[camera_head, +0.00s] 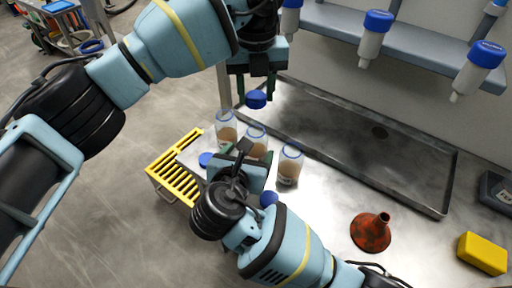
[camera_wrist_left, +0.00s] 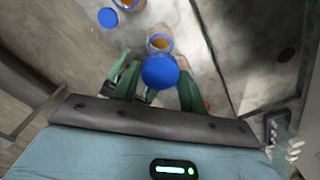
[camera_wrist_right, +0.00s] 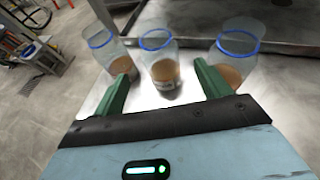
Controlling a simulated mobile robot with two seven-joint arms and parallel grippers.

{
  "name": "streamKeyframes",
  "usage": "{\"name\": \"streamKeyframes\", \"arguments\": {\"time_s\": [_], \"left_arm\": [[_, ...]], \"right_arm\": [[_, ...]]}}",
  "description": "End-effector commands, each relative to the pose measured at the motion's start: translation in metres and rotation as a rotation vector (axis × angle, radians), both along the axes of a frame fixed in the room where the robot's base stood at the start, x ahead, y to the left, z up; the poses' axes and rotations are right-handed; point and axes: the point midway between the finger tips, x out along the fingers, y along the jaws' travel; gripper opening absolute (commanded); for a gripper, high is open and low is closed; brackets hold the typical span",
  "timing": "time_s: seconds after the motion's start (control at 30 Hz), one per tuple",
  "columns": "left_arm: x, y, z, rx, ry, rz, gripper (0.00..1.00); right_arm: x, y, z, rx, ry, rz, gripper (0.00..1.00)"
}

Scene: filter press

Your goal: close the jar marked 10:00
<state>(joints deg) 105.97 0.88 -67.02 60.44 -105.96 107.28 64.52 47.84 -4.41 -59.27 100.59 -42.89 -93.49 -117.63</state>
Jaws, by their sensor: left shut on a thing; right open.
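Three clear jars with blue rims and brown contents stand in a row: the far-left jar (camera_head: 226,128), the middle jar (camera_head: 257,139) and the near-right jar (camera_head: 290,166). All three look open, and I cannot read any time mark. My left gripper (camera_head: 256,97) is shut on a blue lid (camera_wrist_left: 160,72) and holds it above the middle jar, apart from it. My right gripper (camera_wrist_right: 161,72) is open, with its green fingers either side of the middle jar (camera_wrist_right: 164,68) in the right wrist view. Two more blue lids lie low, one at left (camera_head: 206,159) and one near the right arm (camera_head: 268,199).
A yellow slatted rack (camera_head: 172,170) stands left of the jars. A shallow metal basin (camera_head: 340,135) lies behind. A rusty red funnel (camera_head: 371,232) and a yellow block (camera_head: 483,253) are at the right. Blue-capped bottles (camera_head: 376,38) hang from a shelf above.

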Motion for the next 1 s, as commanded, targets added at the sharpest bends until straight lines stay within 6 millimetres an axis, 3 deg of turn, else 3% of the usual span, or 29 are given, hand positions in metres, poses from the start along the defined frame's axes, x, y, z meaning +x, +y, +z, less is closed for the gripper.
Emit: {"name": "streamKeyframes", "arguments": {"time_s": [0.5, 0.7, 1.0], "left_arm": [[0.000, 0.000, 0.000, 0.000, 0.000, 0.000, 0.21], [0.000, 0.000, 0.000, 0.000, 0.000, 0.000, 0.21], [0.000, 0.000, 0.000, 0.000, 0.000, 0.000, 0.21]], "right_arm": [[0.073, -0.019, -0.031, -0.001, -0.001, -0.001, 0.76], [0.085, -0.022, -0.036, 0.000, 0.000, 0.000, 0.76], [0.086, -0.022, -0.037, 0.001, 0.000, 0.001, 0.76]]}}
